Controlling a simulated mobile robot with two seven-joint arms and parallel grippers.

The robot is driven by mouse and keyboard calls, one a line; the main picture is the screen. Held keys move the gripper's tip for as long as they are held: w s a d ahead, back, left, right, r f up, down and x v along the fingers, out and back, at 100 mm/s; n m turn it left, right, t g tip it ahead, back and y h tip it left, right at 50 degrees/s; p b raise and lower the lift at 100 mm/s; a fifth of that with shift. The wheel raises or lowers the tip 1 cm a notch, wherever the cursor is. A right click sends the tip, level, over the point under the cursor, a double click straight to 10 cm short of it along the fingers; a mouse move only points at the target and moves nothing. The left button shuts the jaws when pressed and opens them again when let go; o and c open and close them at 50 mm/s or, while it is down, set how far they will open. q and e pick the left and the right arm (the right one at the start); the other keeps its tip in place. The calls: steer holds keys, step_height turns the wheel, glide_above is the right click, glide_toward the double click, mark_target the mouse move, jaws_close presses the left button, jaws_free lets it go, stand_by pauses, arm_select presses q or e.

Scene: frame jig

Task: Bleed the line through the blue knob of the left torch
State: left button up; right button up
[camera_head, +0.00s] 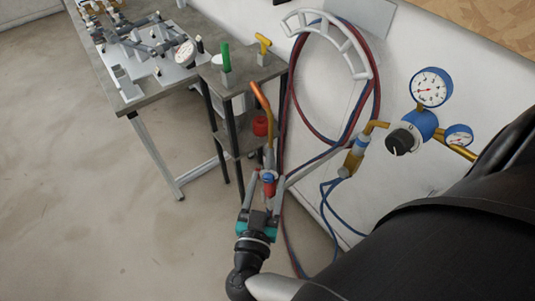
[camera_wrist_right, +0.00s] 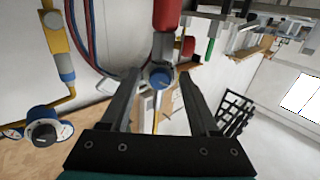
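The left torch, with a copper nozzle (camera_head: 262,105) and a red part (camera_head: 268,178), stands upright beside the small side table in the head view. Its blue knob (camera_wrist_right: 160,78) faces the camera in the right wrist view, below a red cylinder (camera_wrist_right: 167,14). My right gripper (camera_head: 267,178) reaches up to the torch from below. In the right wrist view its two fingers (camera_wrist_right: 159,76) are spread, one on each side of the blue knob, with a visible gap. Contact with the knob cannot be made out. My left gripper is in neither view.
A regulator knob (camera_head: 402,138) and gauges (camera_head: 431,87) are farther right on the white panel. Red and blue hoses (camera_head: 376,92) loop around a white hanger (camera_head: 326,28). A workbench (camera_head: 148,95) stands at the upper left. The floor at left is clear.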

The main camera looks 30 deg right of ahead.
steer(key=shift+c, duration=1.3)
jaws_close()
steer(key=shift+m, duration=0.3)
steer(key=shift+m+p, duration=0.45)
steer(key=shift+m, duration=0.75)
steer(key=shift+m+y, duration=0.3)
steer(key=shift+m, duration=1.6)
steer(key=shift+o, duration=1.3)
jaws_free()
steer(key=shift+a+p, duration=0.1)
steer(key=shift+p, duration=0.2)
